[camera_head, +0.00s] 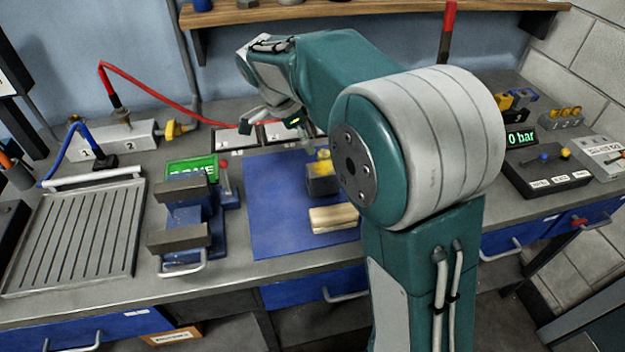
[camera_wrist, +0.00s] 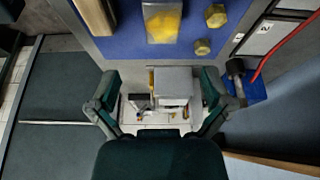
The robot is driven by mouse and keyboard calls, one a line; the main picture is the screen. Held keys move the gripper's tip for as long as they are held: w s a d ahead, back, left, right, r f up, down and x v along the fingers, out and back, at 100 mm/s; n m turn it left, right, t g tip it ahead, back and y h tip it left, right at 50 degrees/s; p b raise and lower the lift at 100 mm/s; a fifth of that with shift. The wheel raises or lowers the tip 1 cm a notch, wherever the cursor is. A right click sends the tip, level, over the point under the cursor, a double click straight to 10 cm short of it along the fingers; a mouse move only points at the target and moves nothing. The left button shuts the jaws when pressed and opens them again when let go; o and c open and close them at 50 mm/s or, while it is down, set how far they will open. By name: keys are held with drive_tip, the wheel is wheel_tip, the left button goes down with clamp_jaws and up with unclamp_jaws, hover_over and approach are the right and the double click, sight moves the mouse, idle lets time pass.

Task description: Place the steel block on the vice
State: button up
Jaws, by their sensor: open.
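The vice (camera_head: 180,240) stands on the bench left of the blue mat, blue with two grey jaws. It is out of the wrist view. A light grey block (camera_wrist: 174,82), which looks like the steel block, shows between the fingers in the wrist view. My gripper (camera_wrist: 160,77) is open with one finger on each side of it. I cannot tell how far above the block the fingers are. In the head view my gripper (camera_head: 276,124) is over the back of the bench, behind the mat, and the block is not clear there.
The blue mat (camera_head: 270,215) carries a wooden block (camera_head: 335,218) and a grey box with yellow contents (camera_head: 322,182). Brass hex pieces (camera_wrist: 203,47) lie nearby. A red hose (camera_head: 150,82) runs along the back left. A grooved plate (camera_head: 75,235) is left of the vice.

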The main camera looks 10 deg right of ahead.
sight(322, 168)
drive_tip(key=shift+m, duration=0.3)
drive_tip(key=x, duration=0.6)
drive_tip(key=shift+w+d+r, duration=0.1)
drive_tip(key=shift+w+d, duration=0.05)
drive_tip(key=shift+w, duration=0.15)
drive_tip(key=shift+f, duration=0.55)
drive_tip(key=x, duration=0.3)
drive_tip(key=shift+s+f, duration=0.1)
drive_tip(key=shift+f, duration=0.3)
drive_tip(key=shift+d+f, duration=0.3)
drive_tip(key=shift+d, duration=0.05)
drive_tip(key=shift+a, duration=0.15)
drive_tip(key=c, duration=1.3)
